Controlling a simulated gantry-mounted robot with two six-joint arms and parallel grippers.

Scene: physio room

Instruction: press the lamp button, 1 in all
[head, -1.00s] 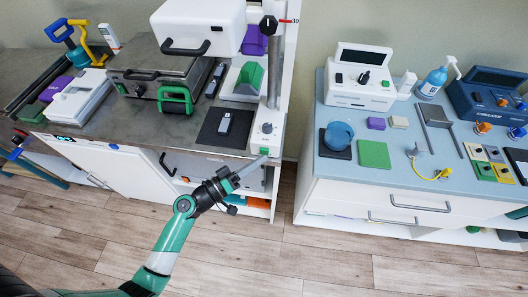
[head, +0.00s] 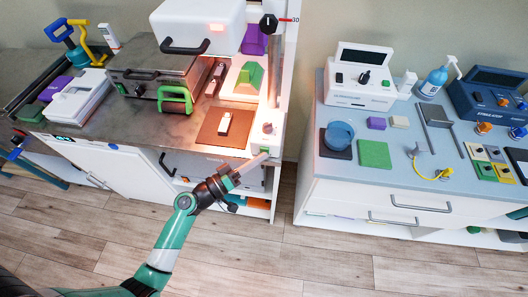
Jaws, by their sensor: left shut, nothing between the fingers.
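The lamp is a white hood (head: 196,22) with a black handle, above the left bench at the back. It is lit, with a reddish glow on its front and warm orange light below. A white control box (head: 267,133) stands at the foot of the lamp's post, at the bench's right end. My right gripper is not in view.
A blue-topped cabinet (head: 335,174) with several devices stands at right, across a floor gap. The wooden floor (head: 330,262) in front is clear.

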